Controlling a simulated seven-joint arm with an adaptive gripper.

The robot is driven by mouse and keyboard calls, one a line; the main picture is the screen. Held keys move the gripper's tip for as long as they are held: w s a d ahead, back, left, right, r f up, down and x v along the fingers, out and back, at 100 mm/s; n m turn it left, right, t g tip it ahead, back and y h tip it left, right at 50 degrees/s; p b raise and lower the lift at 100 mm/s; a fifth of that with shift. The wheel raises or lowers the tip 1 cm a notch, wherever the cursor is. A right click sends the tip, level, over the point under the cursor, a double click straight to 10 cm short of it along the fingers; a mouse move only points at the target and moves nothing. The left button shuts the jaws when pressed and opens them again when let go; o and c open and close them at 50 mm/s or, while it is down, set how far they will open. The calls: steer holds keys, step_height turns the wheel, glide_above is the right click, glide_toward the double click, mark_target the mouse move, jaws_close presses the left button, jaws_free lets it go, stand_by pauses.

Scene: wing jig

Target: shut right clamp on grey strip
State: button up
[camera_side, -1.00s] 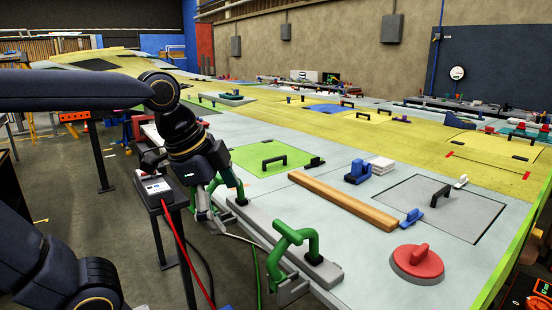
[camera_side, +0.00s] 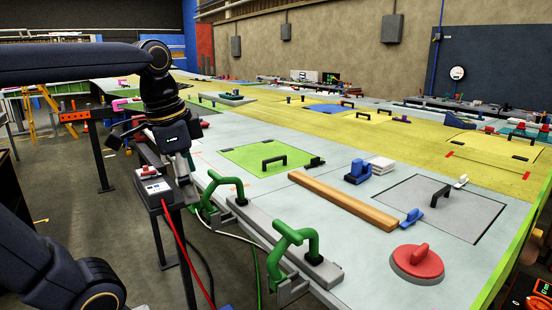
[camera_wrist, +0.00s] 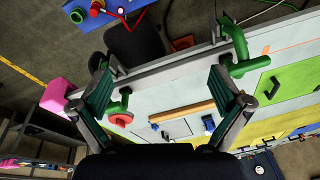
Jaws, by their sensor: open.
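Two green clamps stand along the near table edge. In the side view the right clamp (camera_side: 293,236) is nearer the camera and the left clamp (camera_side: 225,183) is farther back. Both bent green bars reach over the grey strip (camera_side: 262,226); I cannot tell whether either presses on it. The wrist view shows the right clamp (camera_wrist: 113,105) at left, beside the red suction cup, and the left clamp (camera_wrist: 235,50) at upper right. My gripper (camera_wrist: 160,98) is open and empty, fingers wide apart. In the side view my gripper (camera_side: 184,172) hangs left of the left clamp, apart from both.
A control box on a stand (camera_side: 154,186) is close beside my gripper, with a red cable. On the table are a wooden bar (camera_side: 343,200), a red suction cup (camera_side: 418,261), a blue block (camera_side: 358,172) and a green panel (camera_side: 270,158). The grey hatch (camera_side: 440,205) has a black handle.

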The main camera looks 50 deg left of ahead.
steer(key=a+r+n+g, duration=0.1)
steer(key=a+r, duration=0.2)
steer(key=a, duration=0.4)
steer(key=shift+a+g, duration=0.3)
steer(key=shift+a, duration=0.1)
steer(key=d+f+n+t, duration=0.2)
steer(key=d+f+t, duration=0.2)
steer(key=d+f, duration=0.6)
steer(key=d, duration=0.4)
steer(key=shift+w+t, duration=0.35)
steer(key=shift+t, duration=0.05)
